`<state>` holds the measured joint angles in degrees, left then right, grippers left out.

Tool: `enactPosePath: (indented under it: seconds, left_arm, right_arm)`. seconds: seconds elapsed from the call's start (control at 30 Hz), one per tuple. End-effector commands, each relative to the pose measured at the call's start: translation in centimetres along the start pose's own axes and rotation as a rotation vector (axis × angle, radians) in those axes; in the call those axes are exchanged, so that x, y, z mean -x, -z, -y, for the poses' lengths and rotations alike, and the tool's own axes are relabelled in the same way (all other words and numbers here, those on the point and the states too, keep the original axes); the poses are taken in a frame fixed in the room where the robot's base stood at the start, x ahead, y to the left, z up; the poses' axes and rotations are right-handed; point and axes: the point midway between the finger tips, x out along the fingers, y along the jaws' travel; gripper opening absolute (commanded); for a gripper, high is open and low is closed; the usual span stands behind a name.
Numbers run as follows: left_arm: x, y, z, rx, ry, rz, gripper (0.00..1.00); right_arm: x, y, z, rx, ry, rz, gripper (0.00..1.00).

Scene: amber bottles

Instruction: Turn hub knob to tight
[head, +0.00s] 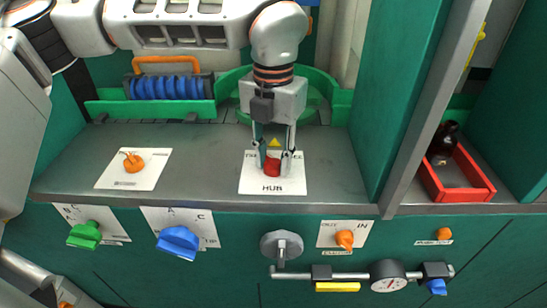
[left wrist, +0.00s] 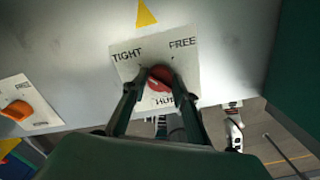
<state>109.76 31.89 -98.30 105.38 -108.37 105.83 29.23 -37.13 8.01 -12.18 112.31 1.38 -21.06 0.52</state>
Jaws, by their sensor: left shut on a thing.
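The red hub knob (head: 271,167) sits on a white plate marked HUB (head: 289,187) on the grey counter. My left gripper (head: 273,160) reaches down from above with a finger on each side of the knob, shut on it. In the left wrist view the knob (left wrist: 160,79) shows between the two dark fingers (left wrist: 157,88). The plate there reads TIGHT at the left and FREE at the right. A yellow triangle (left wrist: 145,15) lies beyond the plate. The fingers cover part of the knob, and I cannot tell exactly which word it points to. My right gripper is not in view.
An orange knob (head: 133,162) on a white plate stands at the left of the counter. Green (head: 85,235), blue (head: 178,243) and orange (head: 344,239) knobs line the front panel. A dark bottle (head: 443,141) stands in a red tray (head: 463,197) at the right, beyond a green wall.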

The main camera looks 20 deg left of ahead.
Motion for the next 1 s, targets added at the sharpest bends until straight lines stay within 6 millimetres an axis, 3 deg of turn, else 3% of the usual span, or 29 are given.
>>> enactPosePath:
  seconds: [0.67, 0.7, 0.77, 1.0]
  left_arm:
    - [0.2, -0.11, -0.01, 0.067, 0.001, 0.005, 0.06]
    - [0.2, -0.11, -0.01, 0.067, 0.001, 0.005, 0.3]
    - [0.2, -0.11, -0.01, 0.067, 0.001, 0.005, 0.45]
    - [0.09, -0.05, 0.0, 0.066, 0.001, 0.002, 0.45]
  right_arm:
    - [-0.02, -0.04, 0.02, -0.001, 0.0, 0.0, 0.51]
    - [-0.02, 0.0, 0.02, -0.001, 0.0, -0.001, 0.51]
    - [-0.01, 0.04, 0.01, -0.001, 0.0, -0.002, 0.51]
    - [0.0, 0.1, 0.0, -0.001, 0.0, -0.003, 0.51]
